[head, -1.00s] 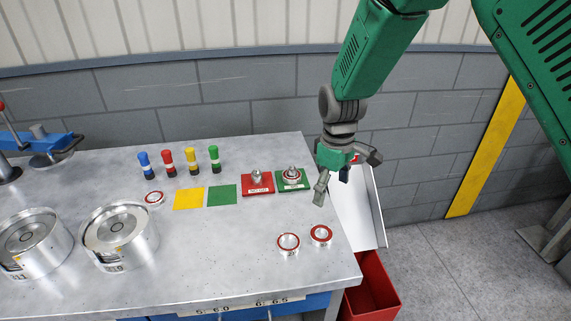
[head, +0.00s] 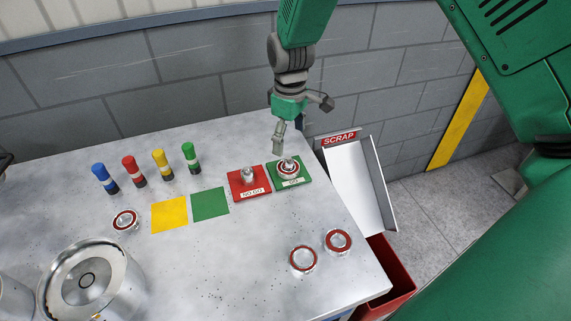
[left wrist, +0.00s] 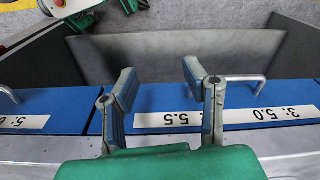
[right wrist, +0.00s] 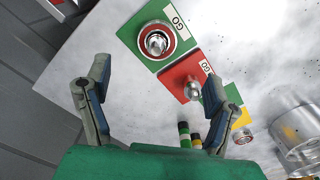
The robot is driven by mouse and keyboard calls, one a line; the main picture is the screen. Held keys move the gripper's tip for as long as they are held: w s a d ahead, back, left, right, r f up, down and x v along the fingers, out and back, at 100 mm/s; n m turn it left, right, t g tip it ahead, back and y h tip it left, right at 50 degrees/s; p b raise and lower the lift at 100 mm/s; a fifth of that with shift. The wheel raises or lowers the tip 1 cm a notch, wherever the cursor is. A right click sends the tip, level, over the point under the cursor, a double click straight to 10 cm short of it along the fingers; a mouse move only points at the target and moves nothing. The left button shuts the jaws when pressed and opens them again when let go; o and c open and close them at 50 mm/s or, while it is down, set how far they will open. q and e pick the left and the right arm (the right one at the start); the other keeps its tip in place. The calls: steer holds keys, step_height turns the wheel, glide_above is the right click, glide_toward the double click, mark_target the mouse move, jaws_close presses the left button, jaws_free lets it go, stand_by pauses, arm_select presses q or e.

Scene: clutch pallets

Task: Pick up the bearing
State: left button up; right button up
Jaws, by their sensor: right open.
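A bearing with a red ring (head: 288,168) sits around the metal post on the green GO pad (head: 299,182); the right wrist view shows this bearing (right wrist: 144,42) too. Two more bearings lie at the table's front right, one (head: 303,260) left of the other (head: 338,241). Another bearing (head: 125,220) lies left of the yellow square. My right gripper (head: 300,120) is open and empty, above and behind the GO pad. My left gripper (left wrist: 158,85) is open and empty, over blue drawer fronts, and is not in the head view.
The red NO GO pad (head: 236,188) with a bare post stands left of the GO pad. Coloured cylinders (head: 163,165) stand at the back. A white SCRAP chute (head: 357,190) and red bin (head: 398,288) are off the right edge. A large metal housing (head: 90,283) stands front left.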

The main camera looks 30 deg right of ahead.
mark_target(288, 158)
steer(key=f, duration=0.3)
steer(key=w+f, duration=0.1)
steer(key=f, duration=0.1)
steer(key=shift+f, duration=0.2)
steer(key=shift+s+d+f, duration=0.1)
steer(key=shift+s+f, duration=0.05)
steer(key=shift+f, duration=0.05)
step_height(288, 158, down, 4)
steer(key=shift+f+p, duration=0.2)
steer(key=shift+p, duration=0.6)
steer(key=shift+f, duration=0.2)
steer(key=c, duration=1.6)
arm_select(q)
steer(key=shift+w+r, duration=0.25)
steer(key=shift+r, duration=0.6)
arm_select(e)
steer(key=shift+r, duration=0.15)
